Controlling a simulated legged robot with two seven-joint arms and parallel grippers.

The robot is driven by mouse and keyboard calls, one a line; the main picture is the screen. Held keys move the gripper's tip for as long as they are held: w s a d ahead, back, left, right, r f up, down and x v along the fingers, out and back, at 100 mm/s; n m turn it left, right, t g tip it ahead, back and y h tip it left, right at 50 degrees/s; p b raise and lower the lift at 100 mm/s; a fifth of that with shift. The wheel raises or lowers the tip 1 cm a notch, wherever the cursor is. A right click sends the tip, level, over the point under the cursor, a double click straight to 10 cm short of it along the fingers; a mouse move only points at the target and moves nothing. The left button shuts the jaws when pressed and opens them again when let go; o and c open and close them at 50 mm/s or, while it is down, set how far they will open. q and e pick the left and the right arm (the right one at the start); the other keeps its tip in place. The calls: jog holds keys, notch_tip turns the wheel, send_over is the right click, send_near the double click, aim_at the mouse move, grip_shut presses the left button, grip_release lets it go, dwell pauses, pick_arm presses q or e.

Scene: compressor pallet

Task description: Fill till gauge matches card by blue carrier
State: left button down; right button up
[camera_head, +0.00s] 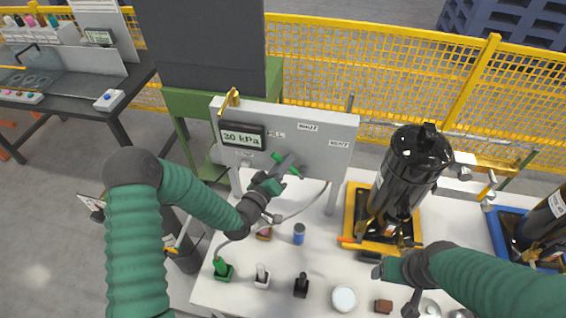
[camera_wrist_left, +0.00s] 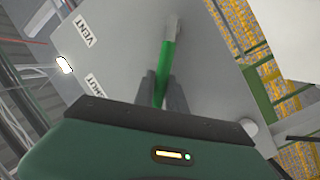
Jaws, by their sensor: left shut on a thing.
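The gauge (camera_head: 242,137) on the grey panel (camera_head: 290,113) reads 30 kPa. A green-handled lever (camera_head: 284,160) sits on the panel's front below a FILL label; it also shows in the left wrist view (camera_wrist_left: 165,65). My left gripper (camera_head: 277,178) is shut on this lever, its fingers on either side of the handle. The blue carrier (camera_head: 497,226) stands at the right edge with a dark cylinder, partly cut off. I cannot make out a card's reading beside it. My right gripper (camera_head: 414,301) is low at the right, over the table; its jaws are unclear.
A black tank (camera_head: 407,172) stands in a yellow carrier (camera_head: 351,213) right of the panel. A yellow fence runs behind.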

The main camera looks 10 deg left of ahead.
pick_arm(q)
jog(key=shift+d+r+m+g, duration=0.45)
jog(key=shift+d+m, duration=0.25)
jog(key=shift+m, duration=0.4)
jog(key=shift+s+d+r+m+y, duration=0.1)
jog(key=shift+d+r+m+y, duration=0.2)
jog(key=shift+d+m, duration=0.35)
jog(key=shift+d+r+m+g+y, duration=0.25)
jog(key=shift+d+m+y, duration=0.15)
jog(key=shift+d+m, duration=0.5)
jog(key=shift+d+m+y, duration=0.4)
jog(key=shift+d+m, duration=0.2)
jog(key=shift+m, duration=0.55)
jog(key=c, duration=1.4)
grip_release()
jog(key=shift+r, duration=0.1)
jog(key=shift+o, duration=0.2)
